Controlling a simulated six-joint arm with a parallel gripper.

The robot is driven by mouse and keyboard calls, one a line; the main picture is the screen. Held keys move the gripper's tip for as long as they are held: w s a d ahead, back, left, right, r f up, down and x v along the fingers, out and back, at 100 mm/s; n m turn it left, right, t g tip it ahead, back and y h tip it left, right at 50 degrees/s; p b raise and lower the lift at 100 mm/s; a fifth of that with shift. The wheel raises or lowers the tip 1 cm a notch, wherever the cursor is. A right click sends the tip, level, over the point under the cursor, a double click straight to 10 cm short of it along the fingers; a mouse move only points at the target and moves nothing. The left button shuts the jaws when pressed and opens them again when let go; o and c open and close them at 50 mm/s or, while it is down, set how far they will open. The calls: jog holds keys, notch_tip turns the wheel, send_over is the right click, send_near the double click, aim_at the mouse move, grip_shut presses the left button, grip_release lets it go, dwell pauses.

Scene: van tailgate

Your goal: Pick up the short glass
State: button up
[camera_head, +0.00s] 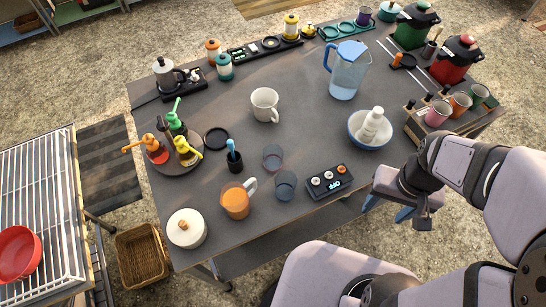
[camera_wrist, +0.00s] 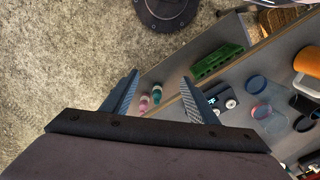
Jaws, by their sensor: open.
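Two small see-through glasses stand near the middle of the front part of the table. One glass (camera_head: 272,158) is farther back; the other, bluish glass (camera_head: 285,185) is nearer the front edge. They look close in height, and I cannot tell surely which is the short one. Two glasses also show at the right in the wrist view, a bluish one (camera_wrist: 257,83) and a clear one (camera_wrist: 262,111). My gripper (camera_head: 388,209) is open and empty, beyond the table's front right edge, well to the right of both glasses. Its two blue fingers (camera_wrist: 160,80) stand apart.
An orange mug (camera_head: 236,202) stands left of the front glass, and a control box (camera_head: 329,181) right of it. A dark cup with a blue brush (camera_head: 234,160) is left of the back glass. A blue-rimmed bowl (camera_head: 360,142) holds a white bottle. The table's middle is fairly clear.

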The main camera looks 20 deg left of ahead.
jog(key=shift+o, duration=1.4)
notch_tip(320, 180, up, 4)
jog(key=m+g+y+b, duration=0.5)
jog(key=m+y, duration=0.8)
jog(key=m, duration=0.1)
send_over(276, 153)
jog(key=s+d, duration=0.1)
jog(key=d, duration=0.2)
notch_tip(276, 153, down, 8)
jog(key=shift+f+p, duration=0.1)
jog(key=shift+p, duration=0.5)
jog(key=shift+s+a+f+n, duration=0.15)
jog(key=shift+s+a, duration=0.05)
jog(key=shift+a, duration=0.2)
jog(key=shift+s+a+f+n, duration=0.1)
jog(key=shift+s+a+n, duration=0.1)
jog(key=shift+a, duration=0.2)
jog(key=shift+s+a+f, duration=0.1)
jog(key=shift+a+f, duration=0.05)
jog(key=shift+a, duration=0.1)
jog(key=shift+a+p, duration=0.1)
jog(key=shift+p, duration=0.2)
